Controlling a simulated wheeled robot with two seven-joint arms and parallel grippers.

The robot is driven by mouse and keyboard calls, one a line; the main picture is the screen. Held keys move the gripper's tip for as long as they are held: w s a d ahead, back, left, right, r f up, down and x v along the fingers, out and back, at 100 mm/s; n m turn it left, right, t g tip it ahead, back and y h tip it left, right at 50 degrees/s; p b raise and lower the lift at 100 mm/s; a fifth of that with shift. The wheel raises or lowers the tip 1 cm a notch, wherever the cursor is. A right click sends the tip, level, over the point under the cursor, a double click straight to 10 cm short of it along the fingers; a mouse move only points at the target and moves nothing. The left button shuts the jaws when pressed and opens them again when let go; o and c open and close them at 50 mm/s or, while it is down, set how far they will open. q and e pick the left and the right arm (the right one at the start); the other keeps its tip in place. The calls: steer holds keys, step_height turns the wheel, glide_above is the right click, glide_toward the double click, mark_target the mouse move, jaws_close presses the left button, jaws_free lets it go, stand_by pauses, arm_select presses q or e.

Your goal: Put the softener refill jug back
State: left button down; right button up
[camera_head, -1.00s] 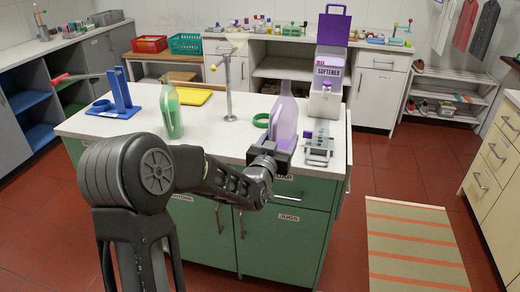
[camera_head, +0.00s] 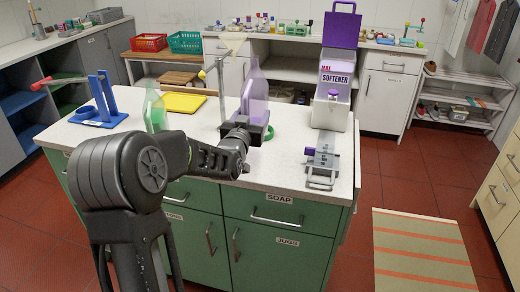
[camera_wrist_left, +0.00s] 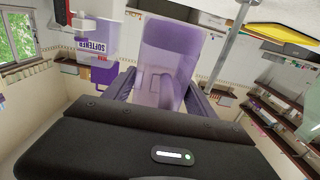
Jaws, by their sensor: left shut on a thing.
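The softener refill jug (camera_head: 254,97) is translucent purple and upright over the island counter. My left gripper (camera_head: 251,131) is shut on its lower part; in the left wrist view the jug (camera_wrist_left: 172,62) stands between the two fingers (camera_wrist_left: 172,103). Whether the jug's base touches the counter is hidden by the gripper. The white and purple softener dispenser (camera_head: 334,90), its purple lid raised, stands to the right of the jug. It also shows in the left wrist view (camera_wrist_left: 98,45). My right gripper is not in view.
A green ring (camera_head: 268,133) lies just behind the gripper. A grey clamp device (camera_head: 322,160) sits at the front right. A metal post (camera_head: 222,90), a green bottle (camera_head: 154,111), a yellow board (camera_head: 184,103) and a blue stand (camera_head: 104,98) are to the left. A drawer is labelled SOAP (camera_head: 279,198).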

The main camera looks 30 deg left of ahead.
arm_select(q)
steer(key=shift+w+a, duration=0.1)
steer(key=shift+w, duration=0.25)
steer(key=shift+s+r, duration=0.2)
steer(key=shift+s, duration=0.1)
step_height(320, 180, down, 6)
steer(key=shift+w+f+p, duration=0.15)
steer(key=shift+f+p, duration=0.1)
steer(key=shift+p, duration=0.2)
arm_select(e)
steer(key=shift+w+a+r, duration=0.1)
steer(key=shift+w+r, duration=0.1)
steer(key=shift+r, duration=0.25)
arm_select(q)
step_height(320, 180, down, 3)
steer(key=shift+f, duration=0.1)
steer(key=shift+f+p, duration=0.25)
steer(key=shift+p, duration=0.05)
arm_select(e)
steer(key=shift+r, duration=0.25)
